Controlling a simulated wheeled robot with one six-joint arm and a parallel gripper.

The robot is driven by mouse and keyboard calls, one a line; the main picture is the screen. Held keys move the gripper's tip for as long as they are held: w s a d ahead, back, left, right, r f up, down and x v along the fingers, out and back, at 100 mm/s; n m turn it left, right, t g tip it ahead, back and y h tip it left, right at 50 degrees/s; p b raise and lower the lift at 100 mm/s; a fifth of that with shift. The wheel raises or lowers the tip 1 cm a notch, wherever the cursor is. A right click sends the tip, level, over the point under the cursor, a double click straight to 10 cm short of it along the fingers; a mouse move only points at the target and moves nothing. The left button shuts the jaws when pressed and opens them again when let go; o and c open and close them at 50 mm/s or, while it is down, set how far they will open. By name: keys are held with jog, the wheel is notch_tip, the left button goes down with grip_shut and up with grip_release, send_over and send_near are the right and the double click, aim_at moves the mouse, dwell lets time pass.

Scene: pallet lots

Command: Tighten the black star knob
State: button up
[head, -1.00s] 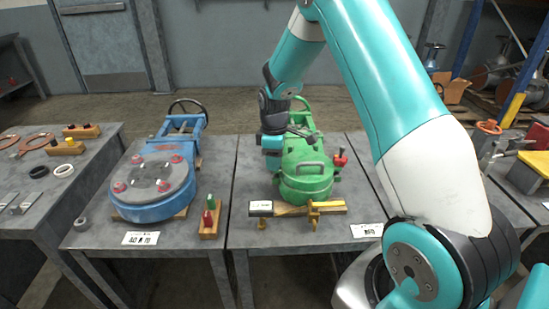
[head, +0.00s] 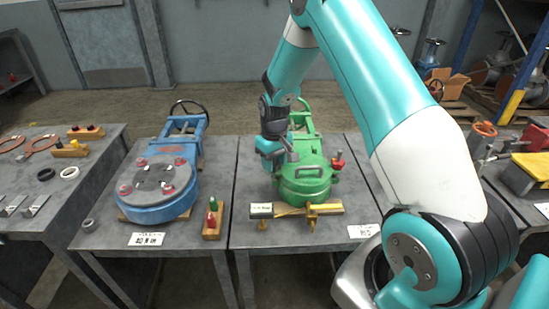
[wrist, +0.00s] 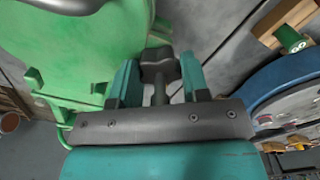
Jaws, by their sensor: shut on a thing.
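The black star knob (wrist: 157,68) is between the two teal fingertips of my gripper (wrist: 158,76) in the wrist view, with its dark stem running toward the palm. My gripper is shut on it. The knob sits beside the green valve body (wrist: 85,45). In the head view my gripper (head: 275,155) is at the left side of the green valve (head: 306,185), low beside its body. The knob cannot be made out clearly there.

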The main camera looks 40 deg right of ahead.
jog(key=m+p, duration=0.1)
jog(key=m, duration=0.4)
jog(key=shift+r+m+p, duration=0.1)
jog(key=shift+m+p, duration=0.25)
jog(key=shift+m, duration=0.05)
jog(key=shift+w+d, duration=0.1)
dwell(0.3)
jog(key=o, duration=0.9)
notch_tip(320, 180, up, 17)
jog(key=shift+r, duration=0.15)
jog(key=shift+p, duration=0.3)
